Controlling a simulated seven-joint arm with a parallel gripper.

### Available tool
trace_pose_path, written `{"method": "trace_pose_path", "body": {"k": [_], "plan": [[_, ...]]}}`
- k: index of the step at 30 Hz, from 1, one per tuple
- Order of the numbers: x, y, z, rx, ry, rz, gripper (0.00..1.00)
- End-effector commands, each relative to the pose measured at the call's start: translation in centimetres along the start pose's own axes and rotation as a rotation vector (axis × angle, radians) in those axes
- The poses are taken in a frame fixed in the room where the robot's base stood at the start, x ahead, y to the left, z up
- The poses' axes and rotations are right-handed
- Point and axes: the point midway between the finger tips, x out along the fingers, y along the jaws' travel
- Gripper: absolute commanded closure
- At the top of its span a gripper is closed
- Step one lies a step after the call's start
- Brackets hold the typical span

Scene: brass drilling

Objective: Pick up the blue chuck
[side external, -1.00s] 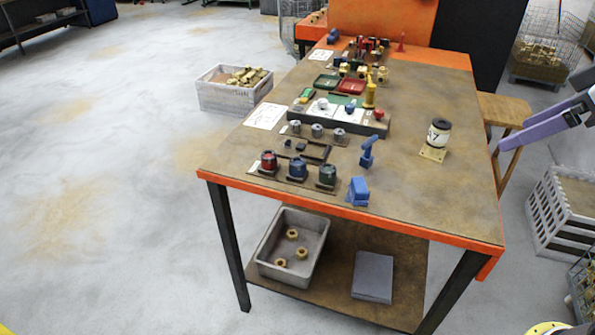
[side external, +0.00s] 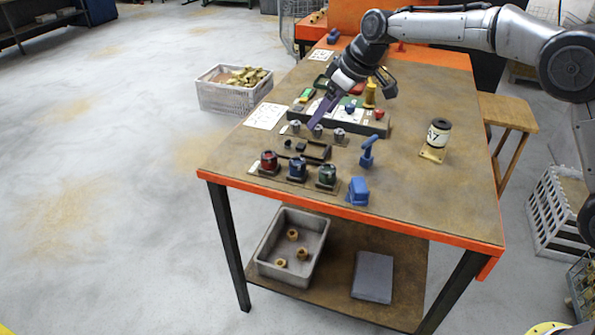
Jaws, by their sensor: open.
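The blue chuck (side external: 297,169) stands in the middle of a front row on the table, between a red-topped chuck (side external: 268,163) and a green chuck (side external: 327,175). It is upright and nothing touches it from above. My gripper (side external: 316,118) reaches in from the back right, above the row of small grey chucks (side external: 317,131). It is open, with a purple finger pointing down and left. It is apart from the blue chuck, behind it in the picture. The second finger is hard to make out.
A blue T-shaped tool (side external: 367,152) and a blue block (side external: 358,191) stand right of the row. A dark bracket (side external: 315,151) lies behind it. A black-and-white spool (side external: 438,132) stands further right. The table's front right (side external: 430,205) is clear.

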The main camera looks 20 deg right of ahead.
Motion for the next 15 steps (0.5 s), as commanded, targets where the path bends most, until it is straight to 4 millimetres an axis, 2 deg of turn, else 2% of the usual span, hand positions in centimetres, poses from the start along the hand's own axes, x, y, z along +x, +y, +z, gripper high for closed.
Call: {"method": "trace_pose_path", "body": {"k": [1, 3, 8, 15], "plan": [[1.6, -0.3, 0.4, -0.002, -0.022, -0.010, 0.12], [3.0, -0.6, 1.0, -0.003, -0.045, -0.021, 0.12], [4.9, -1.2, 1.3, -0.008, -0.059, -0.029, 0.12], [9.3, -1.3, 1.7, -0.006, -0.060, -0.029, 0.12]]}}
